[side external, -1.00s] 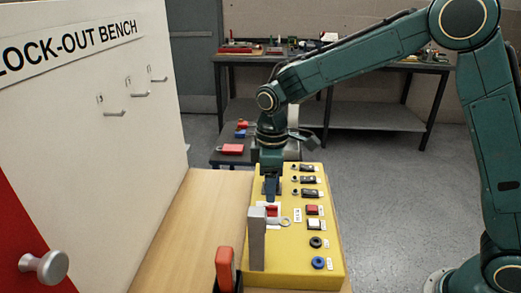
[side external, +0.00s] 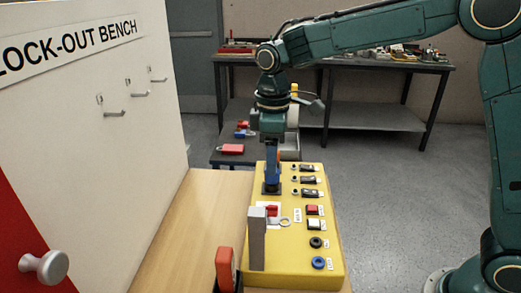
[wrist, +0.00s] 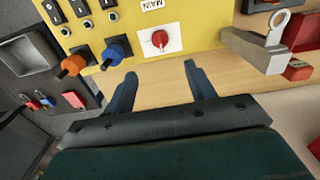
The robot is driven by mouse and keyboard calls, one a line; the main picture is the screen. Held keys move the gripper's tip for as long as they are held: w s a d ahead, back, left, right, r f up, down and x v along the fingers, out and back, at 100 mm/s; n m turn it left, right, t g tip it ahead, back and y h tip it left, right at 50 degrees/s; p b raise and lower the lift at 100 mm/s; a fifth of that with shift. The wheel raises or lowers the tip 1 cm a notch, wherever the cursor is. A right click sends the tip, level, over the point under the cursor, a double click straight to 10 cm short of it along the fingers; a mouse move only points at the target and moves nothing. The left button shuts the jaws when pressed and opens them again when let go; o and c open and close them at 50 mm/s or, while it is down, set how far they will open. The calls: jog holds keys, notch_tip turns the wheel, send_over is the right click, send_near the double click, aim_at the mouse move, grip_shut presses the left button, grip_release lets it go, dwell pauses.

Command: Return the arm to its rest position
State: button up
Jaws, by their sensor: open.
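My gripper (side external: 272,178) hangs over the far left part of the yellow control panel (side external: 282,233) in the side view. In the wrist view my gripper (wrist: 160,69) has its two dark blue fingers spread, with nothing between them. Ahead of the fingers is a red rotary switch (wrist: 160,39) on a white plate beside a "MAIN" label. An orange-handled knob (wrist: 73,65) and a blue-handled knob (wrist: 117,50) stand to its left on the panel. In the side view my gripper partly hides this area.
The white lock-out board (side external: 95,150) with hooks rises at left. A low table (side external: 222,160) holds red and blue padlocks.

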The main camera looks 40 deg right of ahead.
jog(key=s+d+r+m+t, duration=0.1)
jog(key=s+d+r+m, duration=0.1)
jog(key=s+d+r, duration=0.3)
jog(key=s+d+r+m+t, duration=0.2)
jog(key=s, duration=0.5)
jog(key=s+d+f+m+t, duration=0.1)
jog(key=s+m, duration=0.1)
jog(key=s, duration=0.5)
jog(key=s+d+m+t, duration=0.1)
jog(key=s+d+m, duration=0.1)
jog(key=s, duration=0.5)
jog(key=shift+d+f+m+t, duration=0.3)
jog(key=shift+f+m, duration=0.05)
jog(key=shift+m, duration=0.25)
